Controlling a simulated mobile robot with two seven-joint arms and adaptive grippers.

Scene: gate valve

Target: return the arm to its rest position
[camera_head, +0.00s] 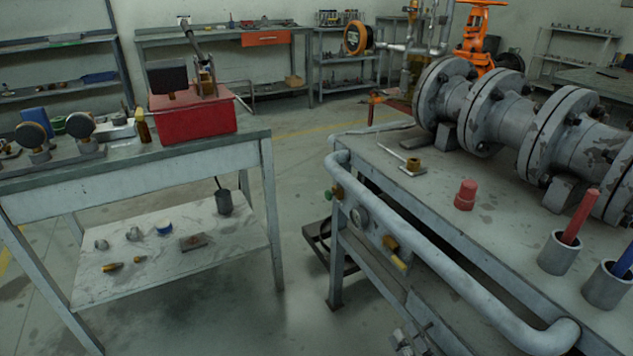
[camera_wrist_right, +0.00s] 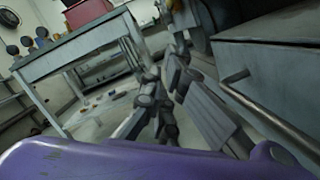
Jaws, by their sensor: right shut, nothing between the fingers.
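My right gripper (camera_head: 412,342) shows only in part, low at the bottom edge of the head view, beside the front of the pipe bench (camera_head: 430,190). It is shut and empty. In the right wrist view the gripper (camera_wrist_right: 155,100) is tilted, with its dark finger links in the middle and no object between them. The gate valve (camera_head: 475,52), orange with a handwheel on top, stands at the far end of the flanged grey pipe (camera_head: 500,105), well apart from the gripper. My left gripper is not in view.
A thick grey rail (camera_head: 430,255) runs along the bench's front edge. On the bench stand a red cap (camera_head: 465,195) and a cup (camera_head: 559,252) with a red stick. A side table (camera_head: 190,170) with a red toolbox (camera_head: 192,118) stands left. Floor between them is mostly clear.

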